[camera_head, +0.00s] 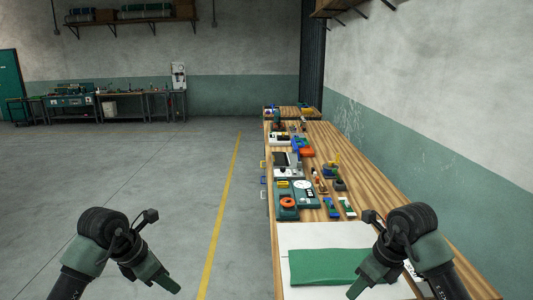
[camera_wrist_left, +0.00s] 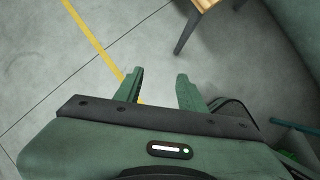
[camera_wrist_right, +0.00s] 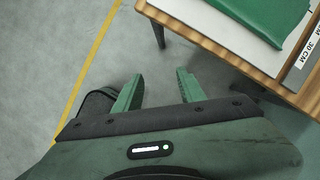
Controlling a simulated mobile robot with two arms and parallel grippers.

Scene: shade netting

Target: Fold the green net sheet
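The green net sheet (camera_head: 322,266) lies as a flat, thick-edged rectangle on a white board (camera_head: 310,234) at the near end of the wooden bench. In the head view my right arm hides its right side. Part of it also shows at the top of the right wrist view (camera_wrist_right: 245,14). My right gripper (camera_wrist_right: 158,84) is open and empty, over the floor beside the bench and apart from the sheet. My left gripper (camera_wrist_left: 157,80) is open and empty over the floor, left of the bench and well away from the sheet.
The wooden bench (camera_head: 375,178) runs away along the right wall. Several tools and cases, including a teal case (camera_head: 287,202), stand on it beyond the white board. A ruler strip marked 30 CM (camera_wrist_right: 308,48) lies at the board's edge. The floor (camera_head: 120,170) on the left is clear.

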